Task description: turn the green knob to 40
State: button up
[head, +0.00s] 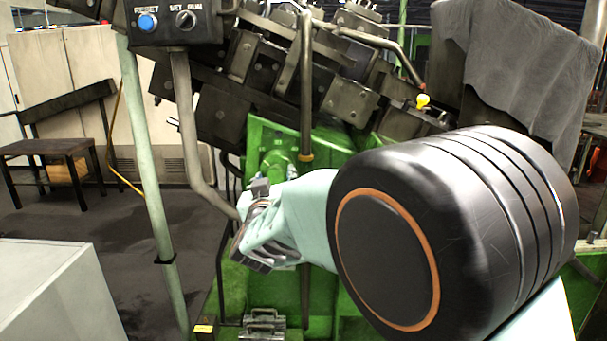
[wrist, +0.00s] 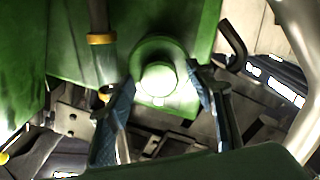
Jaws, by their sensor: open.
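A round green knob (wrist: 158,78) with a bright, pale raised centre shows in the middle of the wrist view, against a green machine panel. My gripper (wrist: 165,92) is open, with one blue-grey finger to the left of the knob and the other to its right. The wrist view does not clearly show whether the fingers touch it. No scale or number can be read around the knob.
A control box (head: 175,22) with a blue RESET button and a SET/RUN switch stands at upper left on a pipe. A vertical pipe with a yellow collar (wrist: 101,39) is left of the knob. A grey cabinet (head: 55,290) stands at lower left. A cloth (head: 515,70) hangs at upper right.

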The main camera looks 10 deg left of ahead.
jog(key=shift+w, duration=0.2)
jog(key=c, duration=1.2)
jog(key=shift+o, duration=0.2)
